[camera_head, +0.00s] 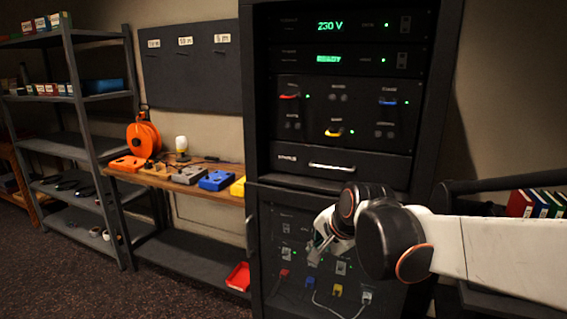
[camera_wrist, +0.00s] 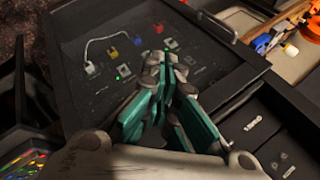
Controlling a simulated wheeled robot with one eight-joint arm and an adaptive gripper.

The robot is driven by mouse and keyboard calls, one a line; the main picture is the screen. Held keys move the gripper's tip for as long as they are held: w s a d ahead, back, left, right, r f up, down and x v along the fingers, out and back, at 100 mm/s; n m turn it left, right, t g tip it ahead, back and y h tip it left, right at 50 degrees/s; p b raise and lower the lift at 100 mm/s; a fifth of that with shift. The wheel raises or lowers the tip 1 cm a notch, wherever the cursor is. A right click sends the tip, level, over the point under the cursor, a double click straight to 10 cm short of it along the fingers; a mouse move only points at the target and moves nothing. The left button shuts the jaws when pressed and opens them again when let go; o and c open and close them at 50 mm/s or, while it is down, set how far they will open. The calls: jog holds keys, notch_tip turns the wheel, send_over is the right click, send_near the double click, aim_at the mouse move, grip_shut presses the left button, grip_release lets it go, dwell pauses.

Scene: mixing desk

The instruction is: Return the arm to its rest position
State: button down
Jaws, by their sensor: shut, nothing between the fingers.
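My arm (camera_head: 500,254) reaches in from the right in the head view and is bent in front of the dark rack (camera_head: 251,140). My gripper (camera_head: 318,240) is in front of the rack's lower glass-like door, where only part of it shows past the wrist. In the wrist view my gripper (camera_wrist: 160,82) has teal-lined fingers brought together, with nothing between them. The lower panel (camera_wrist: 90,60) with its coloured plugs lies beyond the fingertips. I cannot tell the exact gap to it.
A wooden bench (camera_head: 215,193) with coloured boxes and an orange cable reel (camera_head: 143,138) stands left of the rack. A red tray (camera_head: 238,277) is low beside the rack. A metal shelf (camera_head: 85,150) stands far left. Books (camera_head: 540,204) sit at right. Floor at lower left is open.

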jog(key=s+d+f+n+h, duration=0.1)
jog(key=s+d+n, duration=0.4)
jog(key=s, duration=0.6)
jog(key=s+d+f+n+h, duration=0.1)
jog(key=s+d+n, duration=0.4)
jog(key=s, duration=0.7)
jog(key=shift+d+f+h, duration=0.2)
jog(key=shift+d+h, duration=0.1)
jog(key=shift+d, duration=0.5)
jog(key=shift+s, duration=0.1)
